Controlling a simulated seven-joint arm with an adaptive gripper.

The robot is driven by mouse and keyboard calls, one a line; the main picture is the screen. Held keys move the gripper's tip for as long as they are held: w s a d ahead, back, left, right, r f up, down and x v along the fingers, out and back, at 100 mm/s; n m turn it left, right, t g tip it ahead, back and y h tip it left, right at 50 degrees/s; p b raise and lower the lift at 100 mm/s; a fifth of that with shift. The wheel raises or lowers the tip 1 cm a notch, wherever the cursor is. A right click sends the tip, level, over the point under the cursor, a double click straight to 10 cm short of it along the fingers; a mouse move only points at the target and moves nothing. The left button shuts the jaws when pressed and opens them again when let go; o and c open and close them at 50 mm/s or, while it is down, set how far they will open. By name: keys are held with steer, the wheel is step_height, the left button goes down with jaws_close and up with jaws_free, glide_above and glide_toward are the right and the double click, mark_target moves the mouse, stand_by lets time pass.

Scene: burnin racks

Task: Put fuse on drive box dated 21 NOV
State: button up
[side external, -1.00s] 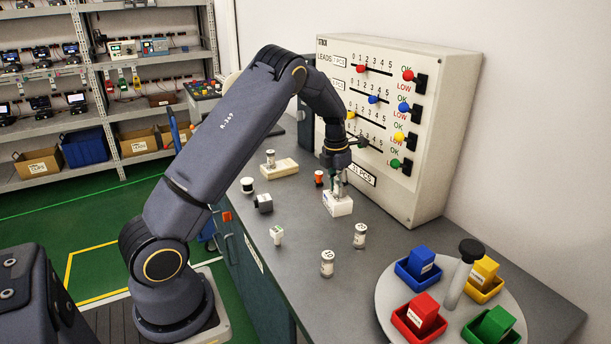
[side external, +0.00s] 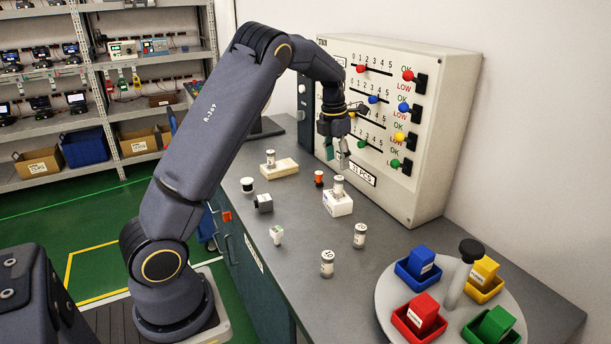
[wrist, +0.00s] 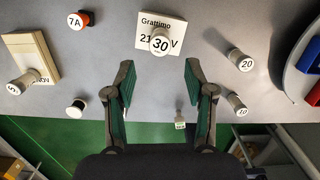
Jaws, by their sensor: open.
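A white drive box (side external: 338,207) stands on the grey bench, and in the wrist view its label (wrist: 150,22) reads "Grattimo" and "21 ... V", with the middle covered. A silver fuse (side external: 338,186) with a white cap marked 30 stands upright on this box; its cap also shows in the wrist view (wrist: 160,41). My gripper (side external: 338,155) is open and empty above the fuse, clear of it. In the wrist view its two green-padded fingers (wrist: 160,80) are apart, with the fuse beyond their tips.
A cream box (side external: 284,170) bears a fuse (side external: 270,158) marked 5. The slider panel (side external: 440,130) rises behind; a turntable (side external: 393,309) with coloured bins is at right.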

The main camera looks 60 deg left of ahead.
steer(key=s+d+r+m+t+h, duration=0.1)
steer(key=s+d+r+m+t, duration=0.1)
steer(key=s+d+r+m, duration=1.2)
steer(key=s+d+f+m+t, duration=0.1)
steer(key=s+d+f+m, duration=0.1)
steer(key=s+m, duration=0.4)
steer(key=s+d+f+m+t+y, duration=0.1)
steer(key=s+d+m, duration=0.4)
steer(key=m, duration=1.1)
steer(key=shift+s+d+f+m, duration=0.2)
steer(key=shift+s+f+m, duration=0.2)
steer(key=shift+s+f, duration=0.35)
